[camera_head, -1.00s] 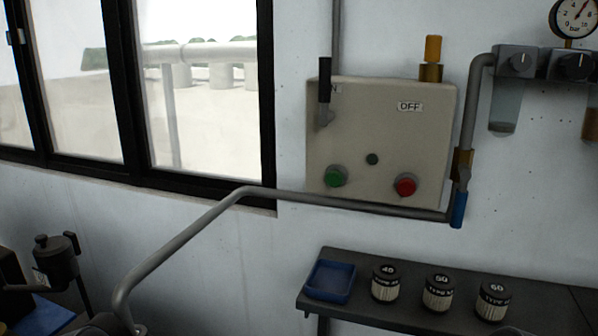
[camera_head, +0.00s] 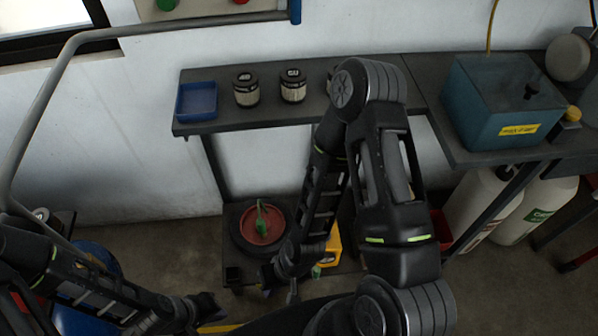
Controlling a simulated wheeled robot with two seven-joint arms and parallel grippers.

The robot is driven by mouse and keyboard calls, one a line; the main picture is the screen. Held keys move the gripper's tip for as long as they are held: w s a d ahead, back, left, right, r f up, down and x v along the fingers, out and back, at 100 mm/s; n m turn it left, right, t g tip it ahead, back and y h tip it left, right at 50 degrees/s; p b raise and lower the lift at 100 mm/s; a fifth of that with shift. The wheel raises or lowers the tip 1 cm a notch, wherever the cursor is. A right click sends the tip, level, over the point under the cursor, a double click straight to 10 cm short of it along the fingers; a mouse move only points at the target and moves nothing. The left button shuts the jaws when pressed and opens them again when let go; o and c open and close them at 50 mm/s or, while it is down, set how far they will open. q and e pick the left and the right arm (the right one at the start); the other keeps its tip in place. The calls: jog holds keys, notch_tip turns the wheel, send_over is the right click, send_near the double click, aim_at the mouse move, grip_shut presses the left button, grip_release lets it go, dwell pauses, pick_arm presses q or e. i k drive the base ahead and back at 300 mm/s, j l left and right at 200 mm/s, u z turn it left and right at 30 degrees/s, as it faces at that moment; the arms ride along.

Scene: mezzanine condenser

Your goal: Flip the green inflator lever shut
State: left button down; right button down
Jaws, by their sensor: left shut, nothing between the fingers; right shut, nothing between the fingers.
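A green lever (camera_head: 262,228) stands up over a red round hub (camera_head: 270,217), with a tan stem beside it. The hub sits inside a dark ring (camera_head: 240,238) on a low dark stand under the bench. The lever looks roughly upright; I cannot tell its exact angle. My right gripper (camera_head: 279,289) is low in front of the hub, apart from the lever, shut and empty. My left gripper (camera_head: 212,307) is lower and further left, also shut and empty.
A dark shelf (camera_head: 215,125) above holds a blue tray (camera_head: 197,101) and several labelled canisters (camera_head: 246,90). A teal box (camera_head: 500,105) and white jugs (camera_head: 480,205) are at right. A yellow object (camera_head: 330,246) lies behind my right forearm. A grey rail (camera_head: 38,110) runs at left.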

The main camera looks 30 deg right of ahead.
aim_at(316, 270)
jog(key=k+j, duration=1.25)
jog(key=j, duration=0.15)
